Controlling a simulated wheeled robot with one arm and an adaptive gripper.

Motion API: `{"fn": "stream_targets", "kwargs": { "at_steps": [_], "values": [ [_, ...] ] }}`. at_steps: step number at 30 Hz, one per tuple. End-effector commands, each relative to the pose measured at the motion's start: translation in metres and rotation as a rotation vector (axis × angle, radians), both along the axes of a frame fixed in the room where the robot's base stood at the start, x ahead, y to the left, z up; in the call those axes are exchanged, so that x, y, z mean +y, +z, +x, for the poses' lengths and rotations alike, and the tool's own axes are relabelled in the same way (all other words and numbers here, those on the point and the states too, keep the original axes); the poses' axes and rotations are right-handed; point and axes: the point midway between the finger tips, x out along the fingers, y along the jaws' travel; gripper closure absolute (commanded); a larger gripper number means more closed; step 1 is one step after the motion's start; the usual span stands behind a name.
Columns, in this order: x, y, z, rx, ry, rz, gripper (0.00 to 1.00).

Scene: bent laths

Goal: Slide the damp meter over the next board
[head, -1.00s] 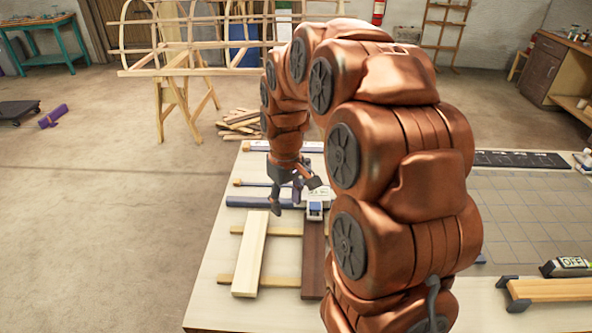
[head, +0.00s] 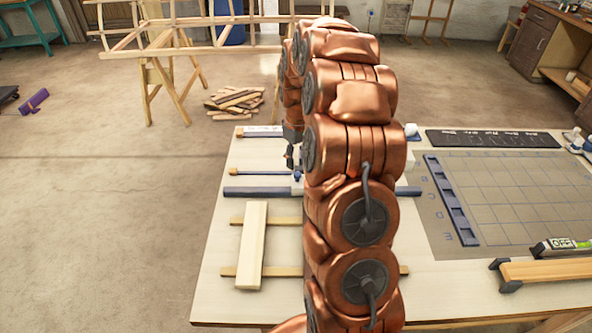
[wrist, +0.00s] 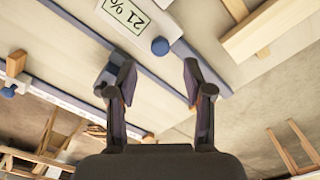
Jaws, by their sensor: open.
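The damp meter (wrist: 140,18) is a white block with a green display reading 21 % and a round blue knob (wrist: 160,46). It is at the top of the wrist view, cut off by the frame edge. In the head view a small part of it with the blue knob (head: 297,178) shows beside my arm. My gripper (wrist: 154,82) is open and empty, with the knob beyond its fingertips and apart from them. In the head view my gripper (head: 292,150) is partly hidden by my arm. A pale board (head: 252,245) lies across two battens; it also shows in the wrist view (wrist: 265,28).
A blue bar (head: 257,192) lies along the table behind the pale board. My arm covers the table's middle. At right are a gridded mat (head: 520,190), a blue rack (head: 452,200) and a clamped board (head: 548,269) beside a device reading OFF (head: 560,246).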

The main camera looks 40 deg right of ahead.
Motion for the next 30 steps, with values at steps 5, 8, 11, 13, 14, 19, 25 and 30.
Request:
{"fn": "stream_targets", "kwargs": {
  "at_steps": [5, 8, 11, 13, 14, 19, 25, 30],
  "values": [
    [0.000, -0.025, 0.000, 0.001, 0.000, 0.000, 0.49],
    [0.001, -0.040, 0.000, 0.003, 0.001, 0.002, 0.49],
    [0.002, -0.051, 0.000, 0.002, 0.003, 0.000, 0.49],
    [0.002, -0.056, 0.000, 0.002, 0.003, 0.000, 0.49],
    [0.002, -0.057, 0.000, 0.001, 0.004, 0.000, 0.49],
    [0.002, -0.058, 0.001, 0.000, 0.004, 0.000, 0.49],
    [0.002, -0.058, 0.001, 0.000, 0.004, 0.000, 0.62],
    [0.003, -0.058, 0.001, 0.000, 0.004, 0.000, 0.80]
  ]
}}
